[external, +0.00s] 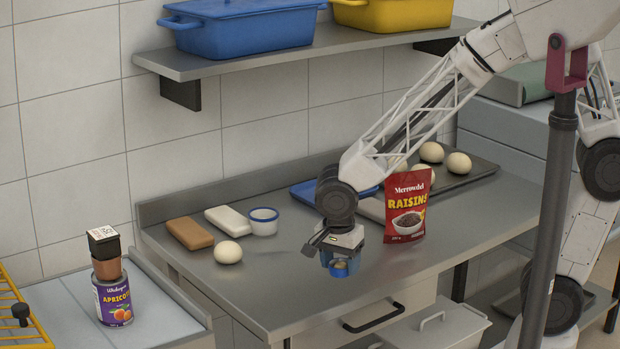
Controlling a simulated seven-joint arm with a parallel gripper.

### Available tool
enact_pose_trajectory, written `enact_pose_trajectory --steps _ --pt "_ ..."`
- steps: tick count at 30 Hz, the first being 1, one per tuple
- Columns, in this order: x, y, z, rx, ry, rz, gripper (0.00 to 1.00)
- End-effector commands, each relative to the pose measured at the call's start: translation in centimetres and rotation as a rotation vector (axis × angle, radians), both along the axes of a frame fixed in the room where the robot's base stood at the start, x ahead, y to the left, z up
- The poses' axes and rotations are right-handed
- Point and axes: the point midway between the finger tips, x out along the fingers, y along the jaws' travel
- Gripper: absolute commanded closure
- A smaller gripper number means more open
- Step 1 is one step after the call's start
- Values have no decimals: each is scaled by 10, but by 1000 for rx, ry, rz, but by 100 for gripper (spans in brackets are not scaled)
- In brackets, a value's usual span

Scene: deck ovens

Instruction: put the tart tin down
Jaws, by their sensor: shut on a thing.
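My gripper (336,258) points down over the front part of the steel bench (275,290). It is shut on a small blue round tart tin (342,268), whose inside looks tan. Parts of the tin are hidden by the gripper. I cannot tell from this view whether the tin touches the bench top or hangs just above it.
A red raisins bag (407,205) stands right of my gripper. Behind are a blue tray (305,193) and a dark tray (484,170) with dough balls. Left are a white bowl (263,222), a dough ball (228,252) and two blocks (190,233). The bench's front left is clear.

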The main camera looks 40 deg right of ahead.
Motion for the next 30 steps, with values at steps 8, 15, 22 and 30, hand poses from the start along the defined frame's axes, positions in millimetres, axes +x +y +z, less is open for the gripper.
enact_pose_trajectory --steps 8,15,22,30 --pt "19 -9 1 0 0 -19 65" --pt "53 -28 2 1 0 -52 65" --pt "90 -53 3 1 0 -90 65" --pt "131 -88 3 1 1 -131 65"
